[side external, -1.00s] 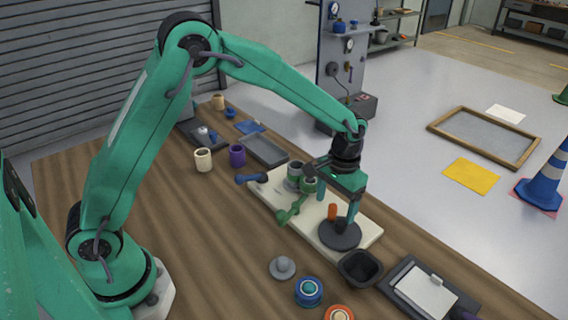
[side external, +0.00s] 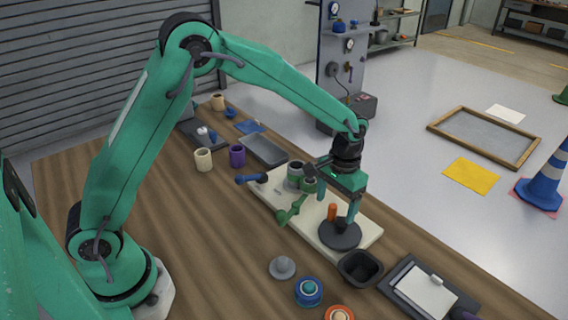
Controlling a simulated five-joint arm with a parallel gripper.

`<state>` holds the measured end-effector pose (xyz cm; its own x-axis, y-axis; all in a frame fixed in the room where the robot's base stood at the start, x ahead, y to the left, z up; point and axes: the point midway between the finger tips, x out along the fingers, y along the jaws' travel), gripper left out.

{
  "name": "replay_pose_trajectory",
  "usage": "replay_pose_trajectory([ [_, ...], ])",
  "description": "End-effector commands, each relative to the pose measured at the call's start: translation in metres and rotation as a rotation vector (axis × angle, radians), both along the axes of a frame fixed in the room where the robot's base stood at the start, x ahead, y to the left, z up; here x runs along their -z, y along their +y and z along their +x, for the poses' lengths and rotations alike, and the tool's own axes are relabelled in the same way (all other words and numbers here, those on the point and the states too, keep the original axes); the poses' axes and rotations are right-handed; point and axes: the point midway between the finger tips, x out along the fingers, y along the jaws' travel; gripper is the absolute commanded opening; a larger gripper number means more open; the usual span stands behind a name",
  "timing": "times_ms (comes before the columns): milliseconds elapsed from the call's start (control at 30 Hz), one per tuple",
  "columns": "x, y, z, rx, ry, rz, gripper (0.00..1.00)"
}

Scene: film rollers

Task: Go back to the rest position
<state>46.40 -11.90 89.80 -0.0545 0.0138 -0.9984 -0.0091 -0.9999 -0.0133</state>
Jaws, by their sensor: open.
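My gripper (side external: 336,204) is open, pointing down above the pale board (side external: 312,229) on the wooden table. One finger hangs near an orange upright piece (side external: 332,212), and the other reaches down over the dark round disc (side external: 341,236). I cannot tell whether either finger touches them. A green roller-like part (side external: 292,212) and a grey cylinder (side external: 295,170) stand on the board to the left of the gripper.
Purple (side external: 237,156) and cream (side external: 203,159) cups stand behind. The table's left middle is clear.

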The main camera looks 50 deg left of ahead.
Motion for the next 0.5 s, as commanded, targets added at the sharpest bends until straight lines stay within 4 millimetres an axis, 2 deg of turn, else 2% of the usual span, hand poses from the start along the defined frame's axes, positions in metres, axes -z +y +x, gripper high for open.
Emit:
replay_pose_trajectory([
  [33, 0.0343, 0.0006, 0.0096, -0.02, -0.052, -0.012, 0.82],
  [500, 0.0309, 0.0007, 0.0094, -0.018, -0.054, -0.013, 0.82],
])
